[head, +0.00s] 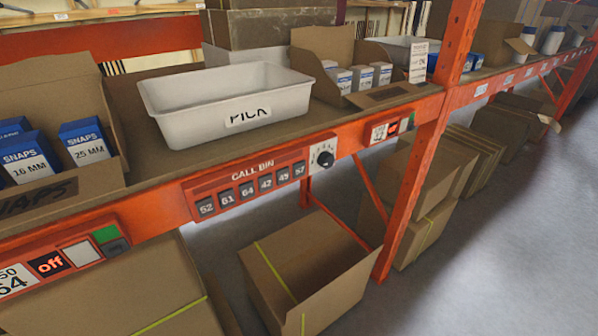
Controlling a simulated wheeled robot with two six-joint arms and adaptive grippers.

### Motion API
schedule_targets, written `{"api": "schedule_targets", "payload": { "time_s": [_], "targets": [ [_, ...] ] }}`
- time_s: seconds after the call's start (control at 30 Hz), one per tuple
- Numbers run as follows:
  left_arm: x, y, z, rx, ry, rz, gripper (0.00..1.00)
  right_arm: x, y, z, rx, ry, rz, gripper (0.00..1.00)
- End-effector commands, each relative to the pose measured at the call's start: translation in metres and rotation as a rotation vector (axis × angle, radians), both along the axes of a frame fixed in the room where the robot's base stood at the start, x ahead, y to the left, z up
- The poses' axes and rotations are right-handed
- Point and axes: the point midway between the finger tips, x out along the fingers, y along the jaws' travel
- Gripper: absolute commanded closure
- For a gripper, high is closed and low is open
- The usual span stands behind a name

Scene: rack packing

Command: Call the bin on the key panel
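The red key panel (247,189) labelled CALL BIN is fixed to the front of the orange shelf beam. It has a row of dark keys reading 52, 61, 64, 42, 49 and 57 from left to right; the 64 key (247,190) is third. A white plate with a round black knob (325,158) sits at the panel's right end. A white bin (228,102) marked PICK stands empty on the shelf above the panel. Neither of my grippers is in view.
At left, an open carton (75,195) holds blue SNAPS boxes (84,142). Below it, a beam label ends in 64 beside a display reading "off" (51,264) and a green button (105,234). An orange upright (425,160) stands right of the panel.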

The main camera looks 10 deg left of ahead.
Motion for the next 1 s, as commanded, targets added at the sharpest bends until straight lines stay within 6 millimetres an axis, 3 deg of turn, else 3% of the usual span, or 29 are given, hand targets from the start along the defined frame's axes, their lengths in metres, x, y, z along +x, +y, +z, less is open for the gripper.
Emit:
{"api": "schedule_targets", "payload": {
  "time_s": [0.37,0.7,1.0],
  "targets": [
    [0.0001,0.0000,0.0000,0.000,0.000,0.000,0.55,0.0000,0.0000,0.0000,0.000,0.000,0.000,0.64],
    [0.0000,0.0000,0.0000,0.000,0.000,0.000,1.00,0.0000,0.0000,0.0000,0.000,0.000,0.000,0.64],
    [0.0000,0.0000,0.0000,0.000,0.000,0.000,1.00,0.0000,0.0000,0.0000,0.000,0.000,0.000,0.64]
  ]
}}
